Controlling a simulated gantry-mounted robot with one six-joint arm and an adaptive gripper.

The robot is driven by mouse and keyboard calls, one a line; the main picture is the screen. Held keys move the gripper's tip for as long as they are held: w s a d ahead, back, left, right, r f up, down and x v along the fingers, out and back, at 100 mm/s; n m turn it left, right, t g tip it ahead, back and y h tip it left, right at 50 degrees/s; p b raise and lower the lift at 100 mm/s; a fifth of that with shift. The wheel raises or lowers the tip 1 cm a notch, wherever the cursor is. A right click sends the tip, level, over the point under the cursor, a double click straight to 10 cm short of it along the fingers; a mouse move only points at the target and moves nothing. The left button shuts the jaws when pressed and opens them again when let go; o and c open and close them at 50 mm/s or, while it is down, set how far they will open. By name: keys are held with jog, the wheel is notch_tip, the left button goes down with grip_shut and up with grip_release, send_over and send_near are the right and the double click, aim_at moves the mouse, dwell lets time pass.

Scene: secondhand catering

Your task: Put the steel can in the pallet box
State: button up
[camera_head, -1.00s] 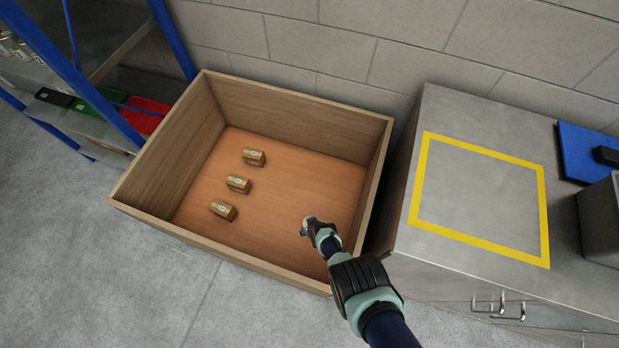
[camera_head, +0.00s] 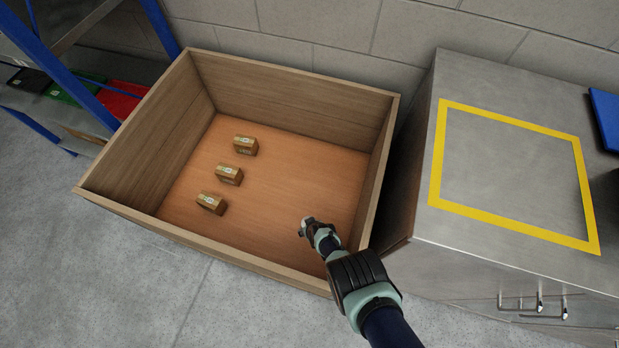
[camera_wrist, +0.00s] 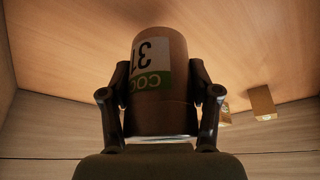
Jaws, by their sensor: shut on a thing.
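My gripper (camera_head: 307,227) is over the inside of the wooden pallet box (camera_head: 292,84), near its front right corner. In the wrist view its two fingers are shut on the sides of a cylindrical can (camera_wrist: 160,82). The can looks brownish in the shade and has a white and green label with partly readable print. The box's orange-brown floor and its walls show beyond the can. In the head view the can is too small or hidden to make out, and its height above the floor is unclear.
Three small cartons (camera_head: 228,174) stand in a row on the box floor's left half; the floor's right half is clear. A steel cabinet (camera_head: 510,180) with a yellow square outline stands right of the box. A blue-framed shelf (camera_head: 85,85) stands left.

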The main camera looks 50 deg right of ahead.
jog(key=shift+f+b, duration=0.6)
jog(key=o, duration=1.4)
jog(key=shift+r, duration=0.15)
jog(key=p+v, duration=1.3)
jog(key=p, duration=0.2)
jog(key=shift+w+d+r+p, duration=0.1)
jog(key=shift+w+p, duration=0.05)
jog(key=shift+p, duration=0.15)
